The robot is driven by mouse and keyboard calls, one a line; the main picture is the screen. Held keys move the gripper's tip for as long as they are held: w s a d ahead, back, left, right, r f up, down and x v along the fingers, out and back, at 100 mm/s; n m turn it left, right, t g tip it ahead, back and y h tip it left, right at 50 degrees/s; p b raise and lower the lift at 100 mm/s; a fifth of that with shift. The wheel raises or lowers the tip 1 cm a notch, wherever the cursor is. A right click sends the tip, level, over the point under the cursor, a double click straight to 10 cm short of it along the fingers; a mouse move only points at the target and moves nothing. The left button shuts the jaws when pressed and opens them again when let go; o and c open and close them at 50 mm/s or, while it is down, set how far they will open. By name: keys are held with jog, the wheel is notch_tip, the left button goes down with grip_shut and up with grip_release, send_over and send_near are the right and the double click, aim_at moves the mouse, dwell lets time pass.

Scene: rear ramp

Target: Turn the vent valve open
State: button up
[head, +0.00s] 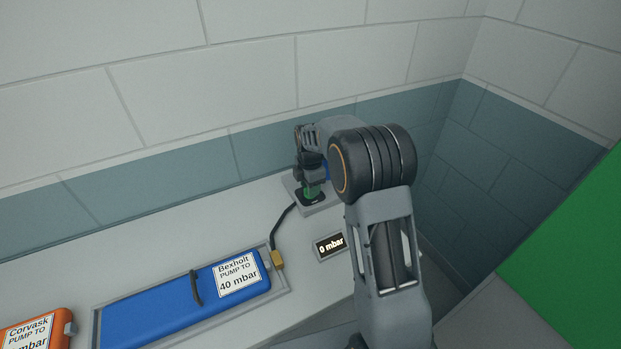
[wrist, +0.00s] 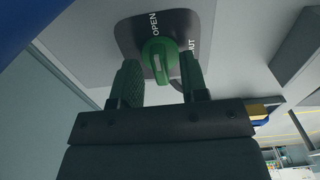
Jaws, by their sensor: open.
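The vent valve is a green knob (wrist: 160,57) on a dark plate (wrist: 126,32) lettered OPEN and SHUT. In the wrist view, a pale line on the knob runs roughly up and down the picture, roughly towards OPEN. My gripper (wrist: 161,82) is open, with one finger on each side of the knob. I cannot tell whether the fingers touch it. In the head view, my gripper (head: 309,181) points down over the green knob (head: 308,191) on a small grey block; my wrist and arm partly hide it.
A small display (head: 330,246) reads 0 mbar. A blue Bexholt case (head: 165,318), labelled PUMP TO 40 mbar, lies in a shallow tray. A black hose (head: 281,221) runs from its brass fitting (head: 277,259) towards the block. An orange Corvask case (head: 50,335) is at lower left. The wall stands close behind.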

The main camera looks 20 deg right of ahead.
notch_tip(320, 180, up, 14)
jog(key=shift+b, duration=0.45)
jog(key=shift+f, duration=0.15)
jog(key=s+f+m+t, duration=0.1)
jog(key=s+m+t, duration=0.3)
jog(key=s+m, duration=1.6)
jog(key=shift+s+f, duration=0.4)
jog(key=shift+s, duration=2)
